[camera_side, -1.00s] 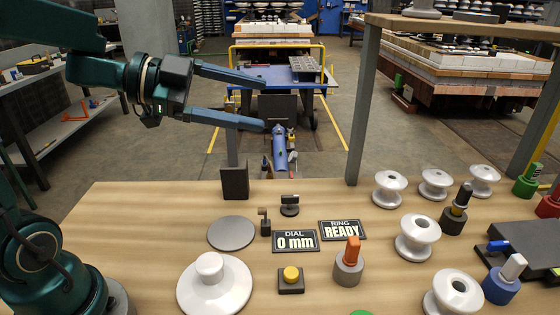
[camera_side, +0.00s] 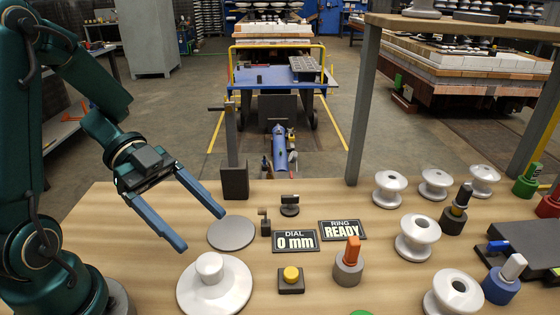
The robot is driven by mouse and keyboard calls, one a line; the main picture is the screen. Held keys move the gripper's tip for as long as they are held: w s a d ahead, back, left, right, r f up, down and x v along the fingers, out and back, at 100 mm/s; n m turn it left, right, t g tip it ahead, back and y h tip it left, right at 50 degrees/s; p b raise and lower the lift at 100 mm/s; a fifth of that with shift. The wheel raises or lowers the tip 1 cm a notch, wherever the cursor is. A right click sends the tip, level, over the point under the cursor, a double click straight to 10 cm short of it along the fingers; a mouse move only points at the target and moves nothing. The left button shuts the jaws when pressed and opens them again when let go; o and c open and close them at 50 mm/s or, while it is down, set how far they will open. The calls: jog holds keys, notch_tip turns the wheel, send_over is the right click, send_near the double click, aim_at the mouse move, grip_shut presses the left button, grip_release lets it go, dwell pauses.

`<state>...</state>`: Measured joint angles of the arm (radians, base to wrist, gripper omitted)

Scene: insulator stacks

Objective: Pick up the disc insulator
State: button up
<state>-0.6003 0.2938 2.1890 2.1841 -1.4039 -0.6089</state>
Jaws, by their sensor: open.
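The disc insulator (camera_side: 232,284) is a wide white disc with a short knob on top. It sits on the wooden table at the front left of the side view. My gripper (camera_side: 204,232) is open and empty, its two blue fingers pointing down and to the right. The fingertips are above and behind the disc insulator, apart from it in the picture. One fingertip shows near the grey round plate (camera_side: 232,233).
A dark post (camera_side: 235,180) stands behind the grey plate. Signs reading "DIAL 0 mm" (camera_side: 296,241) and "RING READY" (camera_side: 342,230) lie mid-table. A yellow button (camera_side: 291,275) is right of the disc. Several white spool insulators (camera_side: 417,237) stand at the right.

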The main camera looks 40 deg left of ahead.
aim_at(220, 277)
notch_tip(220, 277, down, 9)
jog(key=shift+f, duration=0.1)
jog(key=shift+x, duration=2.55)
grip_shut()
